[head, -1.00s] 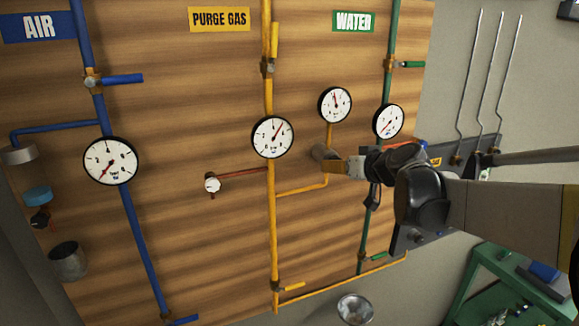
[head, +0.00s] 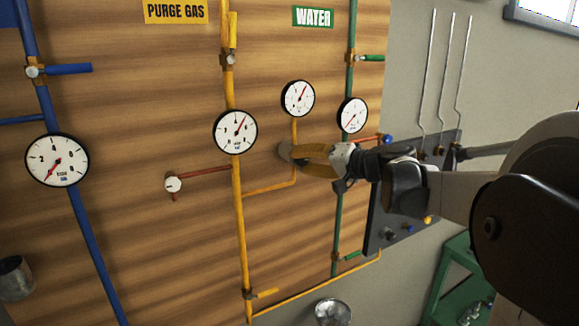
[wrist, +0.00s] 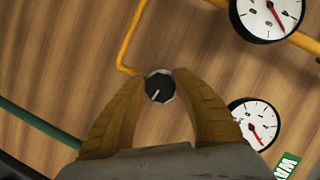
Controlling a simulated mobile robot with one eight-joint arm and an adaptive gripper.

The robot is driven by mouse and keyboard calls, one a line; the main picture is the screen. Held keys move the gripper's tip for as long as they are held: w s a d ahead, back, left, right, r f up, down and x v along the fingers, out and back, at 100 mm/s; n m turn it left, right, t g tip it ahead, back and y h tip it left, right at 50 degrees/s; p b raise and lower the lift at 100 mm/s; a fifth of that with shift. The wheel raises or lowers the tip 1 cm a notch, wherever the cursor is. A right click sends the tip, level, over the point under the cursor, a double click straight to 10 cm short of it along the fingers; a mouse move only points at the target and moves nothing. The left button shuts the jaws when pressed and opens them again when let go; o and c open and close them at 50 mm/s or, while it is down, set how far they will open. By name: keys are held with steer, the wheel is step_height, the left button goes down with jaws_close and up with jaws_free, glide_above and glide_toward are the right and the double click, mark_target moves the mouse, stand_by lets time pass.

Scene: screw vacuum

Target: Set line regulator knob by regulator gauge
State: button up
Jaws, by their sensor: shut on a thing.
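The regulator knob (wrist: 159,86) is round and black with a pale pointer mark, seen face-on between my fingers in the wrist view. My gripper (head: 289,152) is shut on it, with the yellow-brown fingers on both sides. In the head view the fingers mostly hide the knob. The regulator gauge (head: 298,98) is white with a red needle leaning up and right, just above my gripper on the yellow branch pipe. It also shows in the wrist view (wrist: 252,120), partly behind a finger.
The purge gas gauge (head: 235,131) is on the yellow main pipe, left of my gripper. The water gauge (head: 352,115) is close above my wrist on the green pipe (head: 343,210). A red-handled valve (head: 173,184) is at left. A dark panel (head: 385,225) stands at right.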

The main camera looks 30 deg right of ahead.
steer(key=shift+m+b, duration=0.3)
steer(key=shift+m, duration=0.1)
stand_by(0.3)
steer(key=o, duration=1.2)
steer(key=shift+w, duration=0.1)
steer(key=shift+c, duration=0.2)
steer(key=v, duration=1.2)
steer(key=shift+f, duration=0.2)
steer(key=shift+d, duration=0.1)
